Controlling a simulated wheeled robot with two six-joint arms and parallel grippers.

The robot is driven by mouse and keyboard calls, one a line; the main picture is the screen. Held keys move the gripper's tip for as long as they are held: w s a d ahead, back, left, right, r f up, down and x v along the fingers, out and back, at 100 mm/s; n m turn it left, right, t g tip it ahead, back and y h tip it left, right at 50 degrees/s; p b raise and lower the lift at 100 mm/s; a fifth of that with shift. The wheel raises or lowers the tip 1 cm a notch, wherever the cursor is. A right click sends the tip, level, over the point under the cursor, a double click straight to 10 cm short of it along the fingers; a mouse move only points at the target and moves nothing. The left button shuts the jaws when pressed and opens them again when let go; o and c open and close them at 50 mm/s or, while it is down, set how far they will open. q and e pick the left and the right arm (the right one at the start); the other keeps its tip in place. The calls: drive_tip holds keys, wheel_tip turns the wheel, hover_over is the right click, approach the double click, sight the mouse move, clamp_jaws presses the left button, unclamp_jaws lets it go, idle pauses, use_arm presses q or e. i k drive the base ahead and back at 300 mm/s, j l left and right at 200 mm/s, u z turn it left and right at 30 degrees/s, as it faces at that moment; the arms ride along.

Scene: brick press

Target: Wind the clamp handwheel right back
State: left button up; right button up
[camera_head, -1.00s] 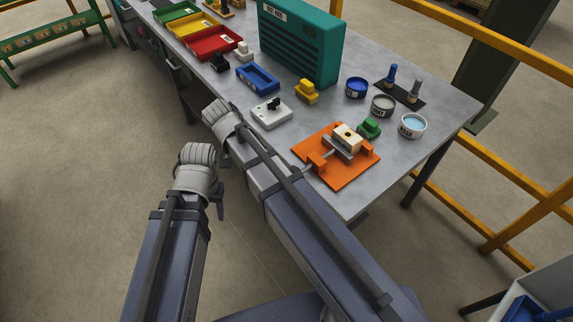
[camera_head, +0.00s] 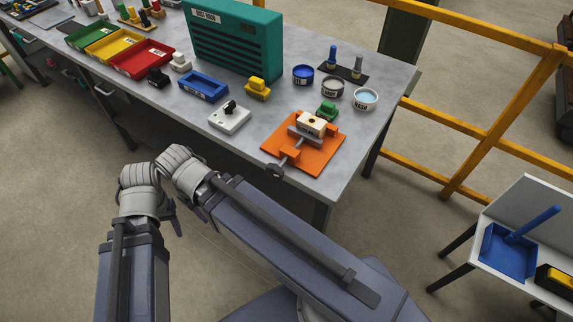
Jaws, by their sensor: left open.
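The orange clamp plate (camera_head: 325,160) lies on the grey bench near its right front corner. Its small dark handwheel (camera_head: 276,171) sits at the front, out past the bench edge in the picture. A thin grey screw runs from it through an orange block to a grey jaw (camera_head: 304,138). The jaw looks close against a cream block (camera_head: 311,125) with a dark spot on top; contact is unclear. My left gripper (camera_head: 175,222) is small, dark and open, low in front of the bench, well left of the handwheel and empty. My right gripper is not visible.
A white switch box (camera_head: 230,117), a blue tray (camera_head: 203,88), a yellow piece (camera_head: 257,88) and a green piece (camera_head: 327,111) stand near the clamp. Round tubs, including a light-blue one (camera_head: 365,99), stand behind it. A yellow rail (camera_head: 430,172) is at right.

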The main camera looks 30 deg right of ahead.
sight(275, 171)
drive_tip(key=z, duration=0.4)
drive_tip(key=j+z, duration=0.15)
drive_tip(key=z, duration=0.3)
drive_tip(key=j+z, duration=0.1)
drive_tip(key=z, duration=0.3)
drive_tip(key=j+z, duration=0.1)
drive_tip(key=z, duration=0.35)
drive_tip(key=j+z, duration=0.35)
drive_tip(key=k+j+z, duration=0.15)
drive_tip(key=j+z, duration=0.15)
drive_tip(key=j, duration=0.15)
drive_tip(key=k+j+z, duration=0.1)
drive_tip(key=j+z, duration=0.25)
drive_tip(key=k+j, duration=0.15)
drive_tip(key=j, duration=0.2)
drive_tip(key=k+j+z, duration=0.1)
drive_tip(key=j, duration=0.25)
drive_tip(key=k+j, duration=0.25)
drive_tip(key=j, duration=0.05)
